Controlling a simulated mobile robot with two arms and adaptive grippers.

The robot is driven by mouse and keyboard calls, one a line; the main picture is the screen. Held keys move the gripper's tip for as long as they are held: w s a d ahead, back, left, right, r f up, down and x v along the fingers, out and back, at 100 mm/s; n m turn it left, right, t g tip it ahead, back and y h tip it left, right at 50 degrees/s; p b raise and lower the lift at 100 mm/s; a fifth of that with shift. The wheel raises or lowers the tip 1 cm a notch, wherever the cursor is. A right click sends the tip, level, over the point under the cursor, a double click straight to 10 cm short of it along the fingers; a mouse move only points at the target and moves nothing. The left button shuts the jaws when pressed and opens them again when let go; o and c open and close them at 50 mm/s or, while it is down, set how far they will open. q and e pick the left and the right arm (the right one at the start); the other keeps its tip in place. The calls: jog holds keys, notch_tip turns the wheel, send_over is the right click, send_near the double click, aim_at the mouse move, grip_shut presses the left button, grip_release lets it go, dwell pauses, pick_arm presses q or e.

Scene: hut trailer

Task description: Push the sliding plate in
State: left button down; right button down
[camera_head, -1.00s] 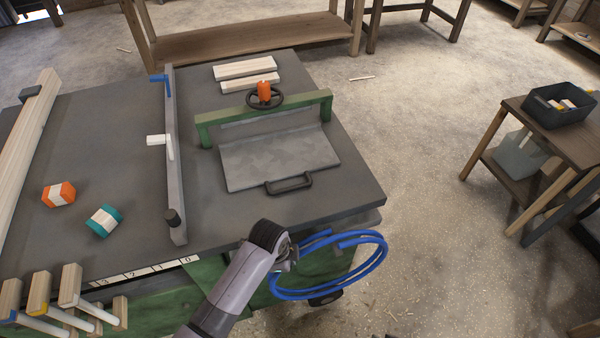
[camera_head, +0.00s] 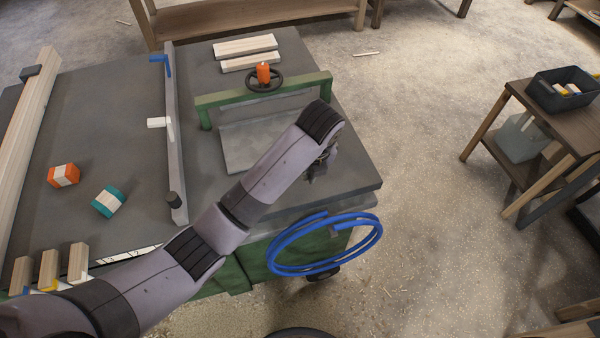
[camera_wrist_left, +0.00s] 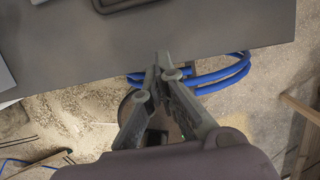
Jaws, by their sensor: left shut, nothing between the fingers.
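The sliding plate (camera_head: 240,147) is a flat grey sheet on the dark table, in front of and partly under a green frame (camera_head: 205,113). My left arm crosses over its right part and hides its handle in the head view. My left gripper (camera_head: 318,172) is near the table's front right edge, to the right of the plate. In the left wrist view the gripper (camera_wrist_left: 163,62) is shut and empty, with its tips near the table edge. A dark handle (camera_wrist_left: 125,5) shows at the top of that view, ahead of the tips and apart from them. My right gripper is not in view.
A handwheel with an orange knob (camera_head: 263,74) sits on the frame. A grey rail (camera_head: 173,130) stands left of the plate. A coiled blue hose (camera_head: 325,245) hangs below the front edge. Orange and teal blocks (camera_head: 63,175) (camera_head: 109,201) lie at left.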

aim_at(299, 179)
pick_arm(q)
jog(key=x, duration=0.9)
jog(key=shift+a+r+p, duration=0.1)
jog(key=shift+p, duration=0.25)
jog(key=shift+w+a, duration=0.15)
jog(key=shift+w, duration=0.45)
jog(key=shift+w+a, duration=0.2)
jog(key=shift+w, duration=0.35)
jog(key=shift+w+a+f, duration=0.2)
jog(key=shift+w+f, duration=0.05)
jog(key=shift+w, duration=0.4)
